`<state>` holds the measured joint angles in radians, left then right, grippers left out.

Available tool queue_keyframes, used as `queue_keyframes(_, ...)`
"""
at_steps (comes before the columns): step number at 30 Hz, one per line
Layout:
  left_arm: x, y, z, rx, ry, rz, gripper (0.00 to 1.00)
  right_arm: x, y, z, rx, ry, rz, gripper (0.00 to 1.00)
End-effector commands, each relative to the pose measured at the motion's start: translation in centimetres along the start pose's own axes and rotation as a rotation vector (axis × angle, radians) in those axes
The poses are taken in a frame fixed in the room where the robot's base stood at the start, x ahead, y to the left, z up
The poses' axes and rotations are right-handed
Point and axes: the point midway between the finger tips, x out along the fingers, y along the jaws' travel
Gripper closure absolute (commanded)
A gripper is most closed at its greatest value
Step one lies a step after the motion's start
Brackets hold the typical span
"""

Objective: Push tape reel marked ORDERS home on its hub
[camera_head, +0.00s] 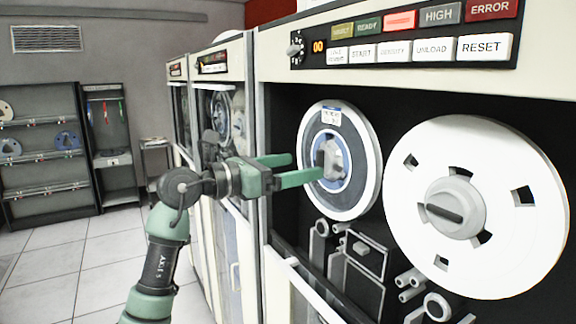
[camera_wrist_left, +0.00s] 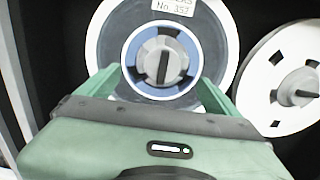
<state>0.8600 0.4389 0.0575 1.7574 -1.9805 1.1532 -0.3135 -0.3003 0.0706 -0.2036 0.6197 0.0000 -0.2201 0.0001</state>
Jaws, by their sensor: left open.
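The tape reel (camera_head: 366,193) is a dark disc with a white rim and a blue centre ring, upright on the left hub (camera_head: 331,157) of the tape drive. The reel (camera_wrist_left: 215,35) and the grey hub knob (camera_wrist_left: 162,62) face the wrist camera. My left gripper (camera_head: 306,168) is open, its green fingers pointing at the reel's middle, one to each side of the knob in the wrist view. Contact cannot be told.
A larger white reel (camera_head: 403,213) sits on the right hub. A button panel (camera_head: 405,38) is above, with tape guides (camera_head: 357,262) below. A reel rack (camera_head: 45,150) stands far left. The floor (camera_head: 95,245) there is clear.

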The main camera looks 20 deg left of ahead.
Motion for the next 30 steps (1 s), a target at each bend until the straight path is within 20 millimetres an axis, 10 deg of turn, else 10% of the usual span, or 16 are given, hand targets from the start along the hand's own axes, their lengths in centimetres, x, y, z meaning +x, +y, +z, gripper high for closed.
queue_keyframes(30,4.4,-0.1,0.1,-0.001,-0.002,-0.002,0.06,-1.4,1.0,0.0,0.000,-0.001,0.012,0.64)
